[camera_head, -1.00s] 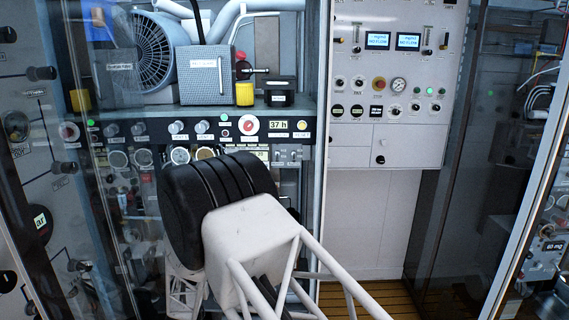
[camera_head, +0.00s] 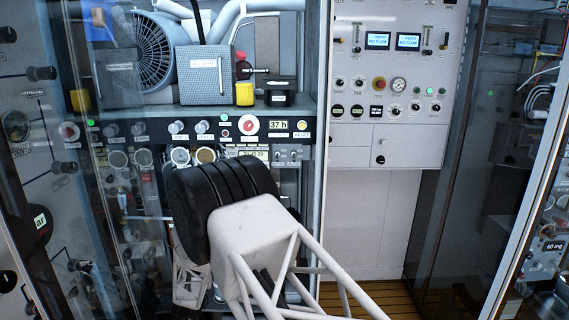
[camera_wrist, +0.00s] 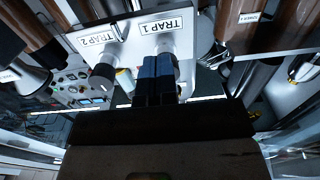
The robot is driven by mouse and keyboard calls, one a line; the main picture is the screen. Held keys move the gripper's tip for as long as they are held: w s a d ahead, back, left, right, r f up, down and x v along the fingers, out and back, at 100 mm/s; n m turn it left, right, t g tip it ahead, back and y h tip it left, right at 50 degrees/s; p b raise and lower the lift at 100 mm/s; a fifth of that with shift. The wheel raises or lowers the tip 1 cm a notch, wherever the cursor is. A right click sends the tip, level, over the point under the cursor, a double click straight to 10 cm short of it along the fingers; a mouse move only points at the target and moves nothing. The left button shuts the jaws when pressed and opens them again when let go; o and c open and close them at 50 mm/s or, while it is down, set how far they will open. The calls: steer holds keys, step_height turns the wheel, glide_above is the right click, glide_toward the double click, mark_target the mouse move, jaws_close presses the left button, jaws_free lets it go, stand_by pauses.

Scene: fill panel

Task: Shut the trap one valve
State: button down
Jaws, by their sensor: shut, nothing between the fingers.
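The wrist view shows a pale panel with upside-down labels. The TRAP 1 label (camera_wrist: 167,26) is above my gripper (camera_wrist: 159,82) in the picture. The blue-black fingers are shut together with nothing between them. Their tips are in front of the trap one valve, just by its label. The fingers hide most of this valve, so I cannot tell its setting or whether they touch it. The trap two valve (camera_wrist: 103,74), a dark knob, is left of the fingers below the TRAP 2 label (camera_wrist: 98,40). In the head view my arm hides the gripper and these valves.
Brown cylinders (camera_wrist: 262,28) flank the panel at the upper right and upper left of the wrist view. In the head view, a shelf with a fan unit (camera_head: 152,52) and a control strip (camera_head: 200,128) stands behind my arm. A glass door frame (camera_head: 525,160) is at the right.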

steer(key=shift+w+d+r, duration=0.1)
steer(key=shift+w+r, duration=0.1)
steer(key=shift+w, duration=1.05)
steer(key=shift+a+r, duration=0.15)
steer(key=shift+a, duration=0.05)
stand_by(0.6)
steer(key=shift+f, duration=0.4)
stand_by(0.4)
steer(key=s, duration=0.6)
steer(key=shift+s+f, duration=0.2)
steer(key=shift+f, duration=0.05)
stand_by(0.3)
steer(key=shift+a, duration=0.1)
